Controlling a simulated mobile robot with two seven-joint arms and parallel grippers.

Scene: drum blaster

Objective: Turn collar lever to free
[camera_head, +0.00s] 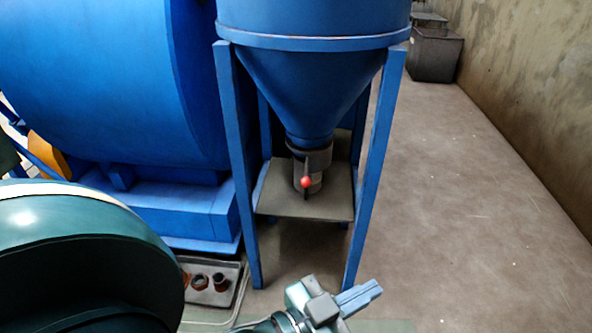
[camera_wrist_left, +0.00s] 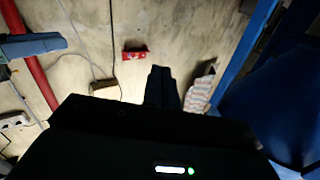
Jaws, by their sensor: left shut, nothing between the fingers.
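The collar (camera_head: 312,157) is a grey ring at the bottom outlet of the blue hopper cone (camera_head: 310,90). Its lever (camera_head: 306,183) has a red ball knob and points down at the front of the outlet. My left gripper (camera_head: 372,292) is in the foreground of the head view, below and to the right of the lever and well apart from it. Its fingers are shut, empty and point right. In the left wrist view the dark fingers (camera_wrist_left: 161,87) are together, and neither collar nor lever shows there. My right gripper is in neither view.
Blue legs (camera_head: 371,170) stand around the outlet, with a grey plate (camera_head: 330,205) below it. A large blue drum (camera_head: 100,80) fills the left. A tray (camera_head: 220,292) with rusty rings lies on the floor. Floor at right (camera_head: 480,220) is clear. The wrist view shows a red wall box (camera_wrist_left: 135,54).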

